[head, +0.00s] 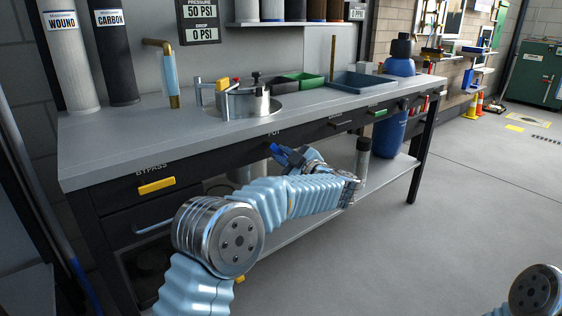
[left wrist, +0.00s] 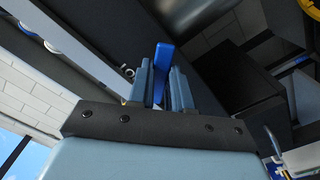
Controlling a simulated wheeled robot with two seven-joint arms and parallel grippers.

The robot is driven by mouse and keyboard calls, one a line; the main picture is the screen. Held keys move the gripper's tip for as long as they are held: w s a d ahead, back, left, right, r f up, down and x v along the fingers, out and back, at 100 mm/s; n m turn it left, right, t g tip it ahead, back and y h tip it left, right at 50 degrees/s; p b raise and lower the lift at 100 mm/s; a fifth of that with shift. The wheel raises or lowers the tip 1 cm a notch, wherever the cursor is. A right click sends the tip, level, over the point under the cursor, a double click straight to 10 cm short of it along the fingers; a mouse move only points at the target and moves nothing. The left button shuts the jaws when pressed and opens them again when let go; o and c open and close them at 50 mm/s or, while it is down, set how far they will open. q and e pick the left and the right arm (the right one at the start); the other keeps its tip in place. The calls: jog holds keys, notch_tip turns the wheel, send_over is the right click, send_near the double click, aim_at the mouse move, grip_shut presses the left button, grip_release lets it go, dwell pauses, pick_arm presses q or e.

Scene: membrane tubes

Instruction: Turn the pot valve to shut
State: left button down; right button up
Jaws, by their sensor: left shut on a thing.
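The pot valve's blue handle (left wrist: 162,56) stands between the two fingers of my left gripper (left wrist: 160,88) in the left wrist view. The fingers are shut on it. In the head view my left gripper (head: 286,155) is at the bench's front edge, just below the POT label (head: 273,133). A bit of the blue handle (head: 274,148) shows at its tips. The valve body is hidden. The steel pot (head: 243,103) sits on the bench above. My right gripper is out of the head view; only part of that arm shows at the lower right.
A blue bottle (head: 390,132) stands at the right. The floor at right is clear.

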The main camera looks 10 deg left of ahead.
pick_arm(q)
jog(key=shift+w+d+r+n+b, duration=0.15)
jog(key=shift+r+n+b, duration=0.4)
jog(key=shift+n, duration=1.1)
jog(key=shift+w+d+r+n+b, duration=0.15)
jog(key=shift+n+b, duration=0.75)
jog(key=shift+n, duration=0.8)
jog(key=shift+w+d+r+n+b, duration=0.15)
jog(key=shift+r+n+b, duration=0.4)
jog(key=shift+n, duration=1.1)
jog(key=shift+f, duration=0.15)
jog(key=c, duration=1)
grip_release()
jog(key=shift+a, duration=0.1)
jog(key=shift+c, duration=0.2)
jog(key=v, duration=1.4)
jog(key=shift+w+a, duration=0.1)
